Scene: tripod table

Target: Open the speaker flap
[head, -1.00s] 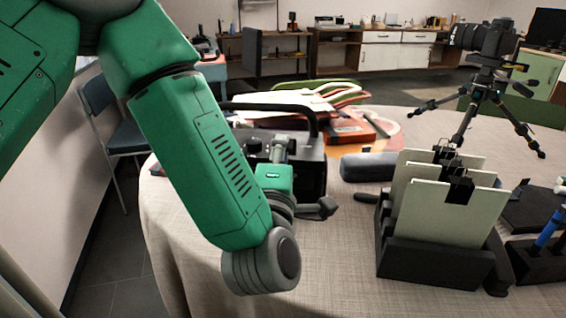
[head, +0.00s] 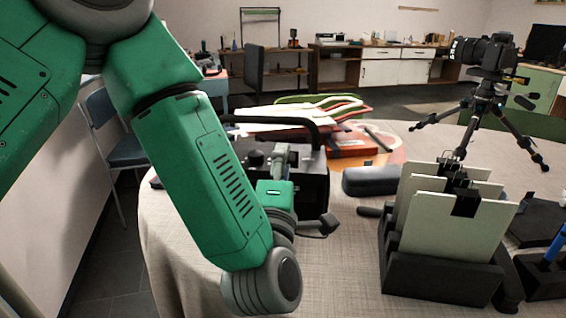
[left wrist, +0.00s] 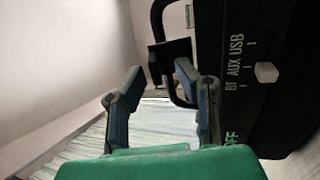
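The speaker (head: 315,165) is a black box with a carry handle (head: 310,122), standing on the table behind my left arm in the head view. In the left wrist view its dark panel (left wrist: 245,95) fills the right side, with BT, AUX and USB lettering and a pale switch. My left gripper (head: 284,155) is in front of the speaker; the left wrist view shows its fingers (left wrist: 160,75) apart, nothing held between them. A small black plate (left wrist: 170,58) shows beyond the fingertips; I cannot tell whether it is the flap. My right gripper is not in view.
A black file holder (head: 440,275) with pale folders stands at the front right. A dark case (head: 370,181) lies between it and the speaker. A camera tripod (head: 485,95) stands behind. Bare tablecloth (head: 335,270) lies in front of the speaker.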

